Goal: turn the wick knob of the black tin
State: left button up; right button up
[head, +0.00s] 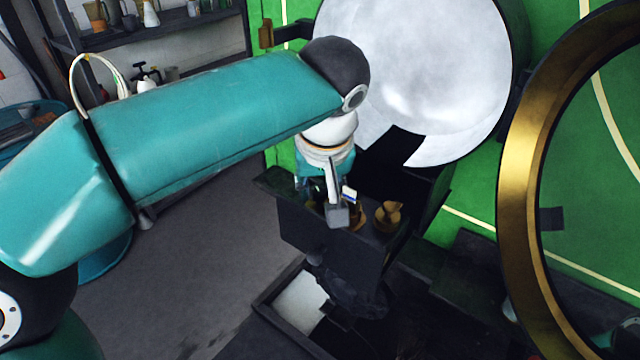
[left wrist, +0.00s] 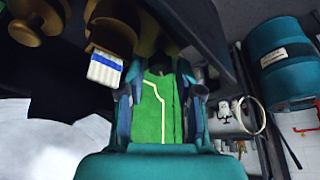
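The black tin (head: 325,240) is a dark box below the big round reflector in the head view. A small brass piece with a rounded top (head: 388,215) stands on its right part. A white block with a blue stripe (head: 350,193) shows beside the gripper, near more brass; it also shows in the left wrist view (left wrist: 105,68). My left gripper (head: 327,195) points down over the tin's top. In the left wrist view its fingers (left wrist: 160,95) are apart with nothing between them. Which brass piece is the wick knob, and whether a finger touches it, I cannot tell. My right gripper is not in view.
The silver reflector (head: 420,70) rises behind the tin. A large brass ring (head: 520,190) stands to the right. A green panel (head: 470,205) lies behind. A shelf (head: 170,35) is at the upper left. The grey floor (head: 200,270) is mostly clear.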

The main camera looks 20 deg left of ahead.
pick_arm(q)
grip_shut()
jog(key=shift+m, duration=0.3)
jog(key=shift+a+m+h, duration=0.1)
jog(key=shift+m+h, duration=0.3)
jog(key=shift+m, duration=0.4)
jog(key=m+h, duration=0.1)
jog(key=m, duration=0.1)
jog(key=shift+a+m, duration=0.1)
jog(key=shift+m, duration=0.2)
jog(key=m+h+p, duration=0.1)
jog(key=m, duration=0.2)
jog(key=shift+a+r+m, duration=0.1)
jog(key=shift+m, duration=0.2)
jog(key=shift+w+m+g+h+p, duration=0.1)
jog(key=shift+m+g+h+p, duration=0.4)
jog(key=shift+m, duration=1.1)
jog(key=shift+h, duration=0.3)
